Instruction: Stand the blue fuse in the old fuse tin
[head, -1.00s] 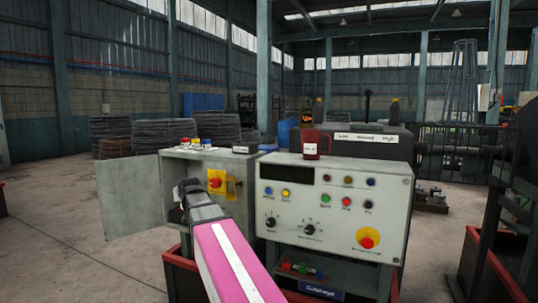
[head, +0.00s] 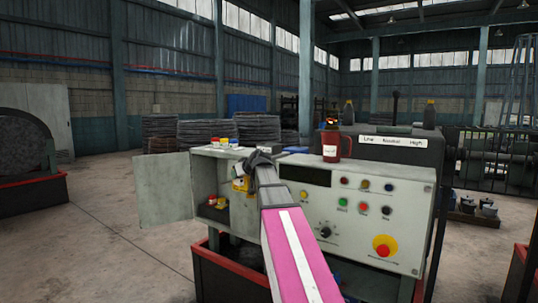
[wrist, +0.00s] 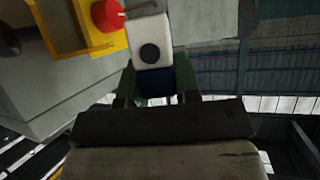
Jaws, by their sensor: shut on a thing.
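My gripper (wrist: 155,88) is shut on the blue fuse (wrist: 156,82) in the wrist view. The fuse shows a dark blue body and a white end with a dark round spot. In the head view my gripper (head: 262,160) is beside the yellow switch plate, near the top of the grey cabinet; the fuse cannot be made out there. Small red, yellow and blue-topped items (head: 223,142) stand on the cabinet top. Small red and yellow items (head: 217,202) lie inside the open cabinet. I cannot tell which thing is the old fuse tin.
The grey cabinet's door (head: 164,188) stands open at left. The yellow plate with a red knob (wrist: 106,15) is close to the fuse in the wrist view. Floor is clear at left.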

